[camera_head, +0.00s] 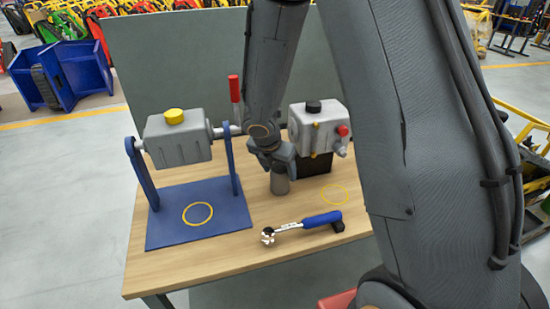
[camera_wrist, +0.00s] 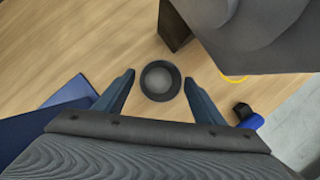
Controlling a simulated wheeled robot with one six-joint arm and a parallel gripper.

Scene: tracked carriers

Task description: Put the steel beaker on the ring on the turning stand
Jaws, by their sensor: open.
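The steel beaker (camera_head: 280,185) is a small grey cylinder standing upright on the table, directly below my gripper (camera_head: 278,165). In the wrist view the beaker (camera_wrist: 160,81) shows from above as a dark round rim with a grey inside, between the tips of my open fingers, with a gap on both sides. The turning stand (camera_head: 240,226) has a blue base and two uprights carrying a grey housing (camera_head: 178,140) with a yellow cap. A yellow ring (camera_head: 184,218) lies on its base, empty. My gripper hides the beaker's top in the head view.
A grey box unit (camera_head: 314,132) on a black block stands right of the beaker. A blue-handled ratchet (camera_head: 318,220) lies in front. Another yellow ring (camera_head: 323,196) marks the wood. The red handle (camera_head: 234,89) rises behind the stand's right upright. The table (camera_head: 190,264) is bare at the front left.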

